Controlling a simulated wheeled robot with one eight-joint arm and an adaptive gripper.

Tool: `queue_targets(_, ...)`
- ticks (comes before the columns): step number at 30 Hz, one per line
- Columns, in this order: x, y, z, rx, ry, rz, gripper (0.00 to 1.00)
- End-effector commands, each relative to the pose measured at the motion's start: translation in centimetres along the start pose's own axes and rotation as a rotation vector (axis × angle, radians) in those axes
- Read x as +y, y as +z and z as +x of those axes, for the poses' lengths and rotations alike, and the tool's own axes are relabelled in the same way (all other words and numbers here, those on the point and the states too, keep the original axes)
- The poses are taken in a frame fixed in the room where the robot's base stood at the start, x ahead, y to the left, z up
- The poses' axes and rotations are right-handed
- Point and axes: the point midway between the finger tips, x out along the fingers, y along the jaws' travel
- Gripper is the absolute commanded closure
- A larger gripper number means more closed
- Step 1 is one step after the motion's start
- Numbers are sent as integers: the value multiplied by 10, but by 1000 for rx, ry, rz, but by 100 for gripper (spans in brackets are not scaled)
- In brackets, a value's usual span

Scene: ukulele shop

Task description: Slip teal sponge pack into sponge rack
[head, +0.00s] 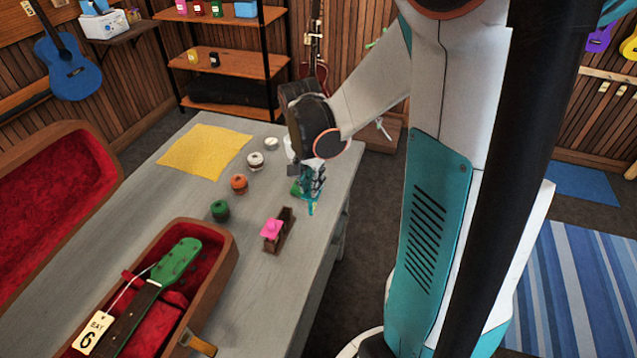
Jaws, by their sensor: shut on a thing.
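The sponge rack (287,228) is a small dark brown wooden holder on the grey table, near its right edge. A pink sponge pack (271,230) sits at its left end. My gripper (309,185) is above the table, just behind the rack and slightly to its right. It is shut on the teal sponge pack (311,208), which shows as a narrow teal piece below the fingers. The fingers hide most of the pack, and I cannot tell how far it is above the table. The pack appears apart from the rack.
Several small jars, including a green one (220,210) and an orange one (239,184), stand left of the gripper. A green item (296,188) is partly hidden beside it. A yellow cloth (205,150) lies farther back. An open case (225,262) with a green-headed ukulele is at front left.

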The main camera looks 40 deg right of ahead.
Motion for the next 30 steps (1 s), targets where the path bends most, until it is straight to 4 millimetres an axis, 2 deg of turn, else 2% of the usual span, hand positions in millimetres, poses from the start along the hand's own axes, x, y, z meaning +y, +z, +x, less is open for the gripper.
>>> queue_targets(30, -64, 13, 2, 0, 0, -1, 100)
